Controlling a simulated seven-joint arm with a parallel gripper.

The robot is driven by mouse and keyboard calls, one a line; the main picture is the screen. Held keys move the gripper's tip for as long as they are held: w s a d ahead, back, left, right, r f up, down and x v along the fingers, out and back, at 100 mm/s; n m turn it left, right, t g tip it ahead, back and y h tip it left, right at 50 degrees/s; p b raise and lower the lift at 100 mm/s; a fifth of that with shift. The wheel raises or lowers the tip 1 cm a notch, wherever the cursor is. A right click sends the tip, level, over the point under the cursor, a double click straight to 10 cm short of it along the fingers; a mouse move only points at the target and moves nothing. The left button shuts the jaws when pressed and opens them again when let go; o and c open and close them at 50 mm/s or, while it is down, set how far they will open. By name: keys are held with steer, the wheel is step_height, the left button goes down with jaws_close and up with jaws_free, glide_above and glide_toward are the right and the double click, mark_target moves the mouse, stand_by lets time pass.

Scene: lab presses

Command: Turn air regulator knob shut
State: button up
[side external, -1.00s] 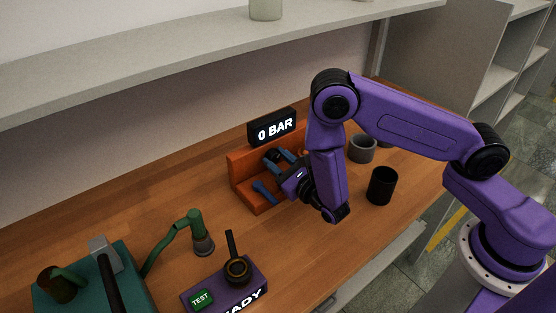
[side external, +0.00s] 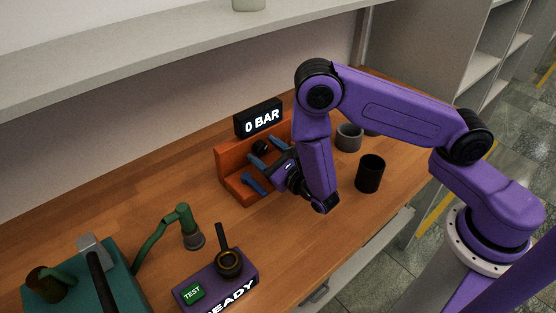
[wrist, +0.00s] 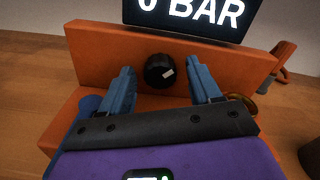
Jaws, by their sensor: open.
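The air regulator is an orange block (side external: 228,167) at the back of the bench, with a display (side external: 258,118) reading 0 BAR on top. Its knob (wrist: 160,71) is round and black with a short white mark, which lies right of centre in the wrist view. The knob also shows as a small dark shape in the side view (side external: 261,147). My gripper (wrist: 163,78) is open, its blue fingers left and right of the knob with gaps on both sides. I cannot tell how deep the fingertips reach beside it.
A blue lever-like part (side external: 253,184) sits low on the block, left of my gripper. A black cup (side external: 370,174) and a grey cup (side external: 348,138) stand to the right. A purple test box (side external: 216,288) and a teal machine (side external: 75,283) stand at front left.

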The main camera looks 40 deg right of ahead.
steer(key=s, duration=1.6)
steer(key=shift+a, duration=0.15)
steer(key=shift+s, duration=0.65)
steer(key=shift+w+d+f+m, duration=0.1)
steer(key=shift+m, duration=0.45)
steer(key=shift+w+d+m, duration=0.1)
steer(key=shift+m, duration=0.45)
steer(key=m, duration=0.3)
steer(key=w, duration=1.7)
steer(key=shift+w, duration=0.15)
steer(key=c, duration=1)
